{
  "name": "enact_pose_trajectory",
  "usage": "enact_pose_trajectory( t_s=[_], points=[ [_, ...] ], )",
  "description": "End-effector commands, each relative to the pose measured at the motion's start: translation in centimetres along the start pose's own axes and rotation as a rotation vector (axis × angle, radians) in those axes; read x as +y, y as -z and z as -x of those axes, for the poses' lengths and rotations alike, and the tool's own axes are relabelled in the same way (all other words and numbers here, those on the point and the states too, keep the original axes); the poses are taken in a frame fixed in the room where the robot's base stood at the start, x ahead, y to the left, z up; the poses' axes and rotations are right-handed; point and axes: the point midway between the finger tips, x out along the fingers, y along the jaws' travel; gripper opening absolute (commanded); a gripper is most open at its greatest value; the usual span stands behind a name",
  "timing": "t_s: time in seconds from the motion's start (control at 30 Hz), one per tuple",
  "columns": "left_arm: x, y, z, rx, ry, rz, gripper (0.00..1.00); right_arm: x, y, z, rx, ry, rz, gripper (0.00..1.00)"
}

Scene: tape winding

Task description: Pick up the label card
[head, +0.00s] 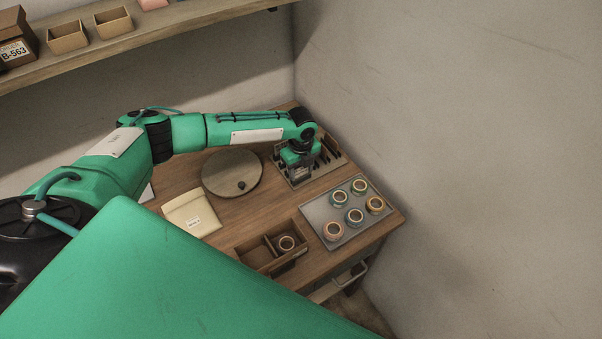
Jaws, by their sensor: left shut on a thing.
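My left gripper (299,172) points down over a dark slotted tray (325,170) at the back right of the wooden table. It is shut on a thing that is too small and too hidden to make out. I cannot clearly see a loose label card; the fingertips and part of the tray are hidden by my wrist. A cream packet (189,214) with a small white label lies flat at the table's left, well apart from the gripper. My right gripper is not in view.
A grey tray (315,215) with several tape rolls is at the right, near the wall. A brown divided box (254,259) holding a roll stands at the front. A shelf (150,45) with boxes is above.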

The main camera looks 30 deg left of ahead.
Motion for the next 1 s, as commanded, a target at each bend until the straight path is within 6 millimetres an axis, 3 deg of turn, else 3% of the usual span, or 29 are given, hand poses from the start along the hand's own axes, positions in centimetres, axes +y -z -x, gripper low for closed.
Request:
enact_pose_trajectory(
  t_s=[0.27, 0.47, 1.0],
  points=[
    [-0.1, 0.0, 0.4, 0.0, 0.002, 0.0, 0.29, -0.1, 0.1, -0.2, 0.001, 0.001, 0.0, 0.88],
    [-0.1, -0.1, 2.5, -0.001, 0.003, 0.0, 0.29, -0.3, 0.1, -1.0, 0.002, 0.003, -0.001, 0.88],
    [-0.1, -0.1, 15.4, -0.002, 0.005, 0.0, 0.29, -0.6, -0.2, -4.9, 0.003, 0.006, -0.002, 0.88]
  ],
)
